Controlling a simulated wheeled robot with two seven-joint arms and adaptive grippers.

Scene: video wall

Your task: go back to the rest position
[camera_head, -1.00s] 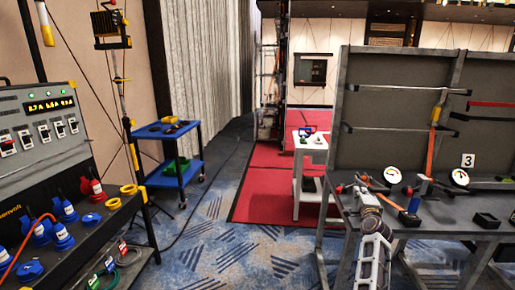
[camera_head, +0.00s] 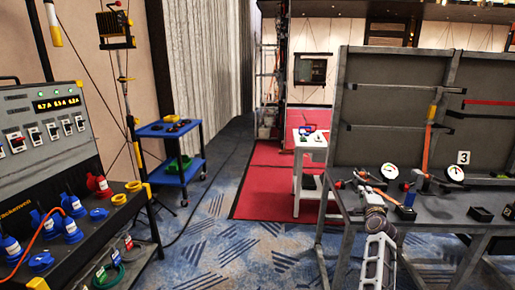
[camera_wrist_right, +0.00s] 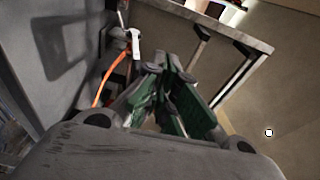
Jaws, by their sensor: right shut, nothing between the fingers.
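My right arm comes up from the bottom of the head view. My right gripper (camera_head: 364,180) is at the front edge of the grey workbench (camera_head: 440,207), overlapping the bench in the picture; I cannot tell whether it touches. In the right wrist view the green-padded fingers (camera_wrist_right: 170,88) are drawn together with nothing held between them. My left gripper is in neither view.
A control panel (camera_head: 42,137) with blue and red plugs stands at left. A blue trolley (camera_head: 168,131) and a white stand (camera_head: 309,143) are further back. White gauges (camera_head: 389,170) sit on the workbench. Patterned carpet (camera_head: 215,245) lies open in the middle.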

